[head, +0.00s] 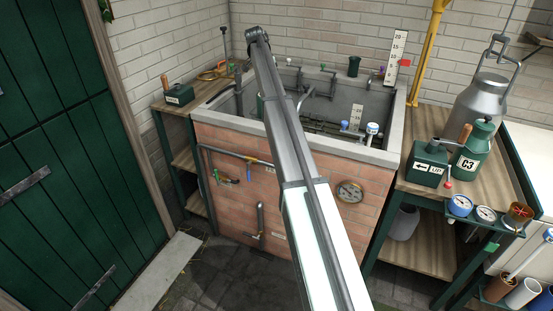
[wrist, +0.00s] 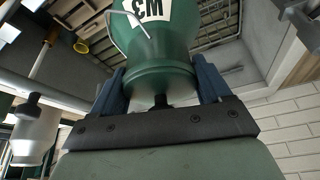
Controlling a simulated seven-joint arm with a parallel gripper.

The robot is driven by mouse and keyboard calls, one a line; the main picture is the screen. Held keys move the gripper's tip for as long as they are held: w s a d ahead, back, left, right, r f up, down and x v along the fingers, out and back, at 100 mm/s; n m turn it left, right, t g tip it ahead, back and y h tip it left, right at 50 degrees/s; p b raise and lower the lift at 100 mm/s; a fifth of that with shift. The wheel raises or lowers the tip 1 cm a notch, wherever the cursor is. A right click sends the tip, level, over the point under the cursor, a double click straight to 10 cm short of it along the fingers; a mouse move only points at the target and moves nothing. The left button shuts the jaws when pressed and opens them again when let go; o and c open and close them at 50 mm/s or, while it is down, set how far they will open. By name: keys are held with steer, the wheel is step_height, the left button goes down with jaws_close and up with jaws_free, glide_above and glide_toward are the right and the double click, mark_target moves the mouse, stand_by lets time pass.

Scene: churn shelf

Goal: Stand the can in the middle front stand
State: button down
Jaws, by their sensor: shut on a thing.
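In the wrist view my gripper (wrist: 158,84) is shut on a green can (wrist: 165,62), one finger on each side of its narrower part. The can carries a white label with a 3 and an M or W. In the head view my arm reaches over the brick tank (head: 230,150) and hides the gripper. A bit of green (head: 260,106) shows left of the arm inside the tank and may be the held can. I cannot make out the middle front stand.
A bench at right holds a green can labelled C3 (head: 473,150), a green LIFT box (head: 428,163) and a large metal churn (head: 482,105). Gauges (head: 460,205) sit at its front. The tank's concrete rim (head: 365,152) and a white scale (head: 396,58) stand around the basin.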

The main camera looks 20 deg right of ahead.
steer(key=shift+m, duration=0.7)
steer(key=shift+s+d+f, duration=0.2)
steer(key=shift+d+f, duration=0.3)
steer(key=shift+f, duration=2.95)
steer(key=shift+s+d+f, duration=0.2)
steer(key=shift+d+f, duration=0.3)
steer(key=shift+f, duration=3)
steer(key=shift+s+d+f, duration=0.2)
steer(key=shift+d+f, duration=0.3)
steer(key=shift+f, duration=3.1)
jaws_free()
steer(key=shift+g, duration=0.3)
steer(key=v, duration=1.2)
steer(key=shift+a, duration=0.2)
steer(key=shift+s, duration=0.1)
